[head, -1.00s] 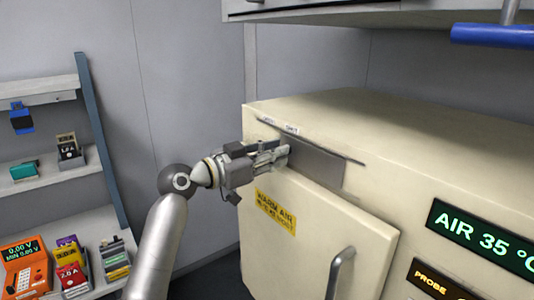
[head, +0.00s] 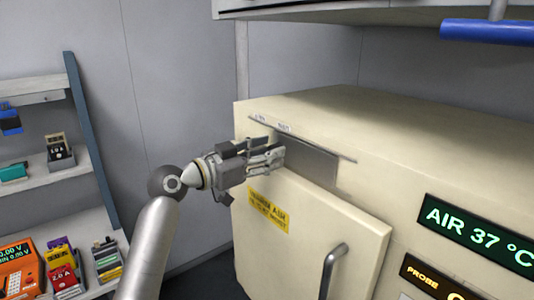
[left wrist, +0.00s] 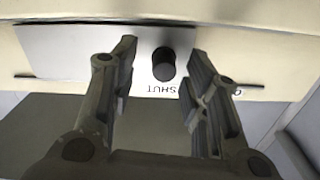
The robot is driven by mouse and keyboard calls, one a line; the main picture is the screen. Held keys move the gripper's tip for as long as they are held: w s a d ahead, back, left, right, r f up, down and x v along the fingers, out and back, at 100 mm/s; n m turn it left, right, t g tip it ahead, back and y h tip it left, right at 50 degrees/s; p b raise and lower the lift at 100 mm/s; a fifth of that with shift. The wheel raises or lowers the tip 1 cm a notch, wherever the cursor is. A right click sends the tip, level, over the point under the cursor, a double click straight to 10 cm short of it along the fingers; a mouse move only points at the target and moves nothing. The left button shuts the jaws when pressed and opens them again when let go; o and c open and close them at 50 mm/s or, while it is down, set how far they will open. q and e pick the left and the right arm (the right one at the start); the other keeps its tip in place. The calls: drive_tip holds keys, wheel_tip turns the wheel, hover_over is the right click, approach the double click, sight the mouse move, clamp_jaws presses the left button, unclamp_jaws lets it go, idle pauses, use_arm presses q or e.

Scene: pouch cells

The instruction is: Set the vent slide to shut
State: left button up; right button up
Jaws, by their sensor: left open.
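The vent slide is a grey plate (head: 312,160) on the front of the cream cabinet, under a thin rail. In the left wrist view the plate (left wrist: 75,50) carries a dark round knob (left wrist: 163,65), lined up with the word SHUT (left wrist: 161,90), which appears upside down. A second label, mostly hidden by a finger, starts with O. My left gripper (head: 282,156) is at the plate's left end. In the left wrist view its open fingers (left wrist: 163,60) stand on either side of the knob, with gaps on both sides. My right gripper is not in view.
The cabinet door (head: 310,225) has a bar handle (head: 330,270) and a yellow warm-air label (head: 268,210). A display (head: 478,235) reads AIR 37 °C. Shelves with small devices (head: 60,150) stand at the left. A blue bar (head: 490,32) hangs at upper right.

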use_arm(q)
drive_tip(key=v, duration=1.1)
drive_tip(key=shift+s+a, duration=0.2)
drive_tip(key=shift+a, duration=0.05)
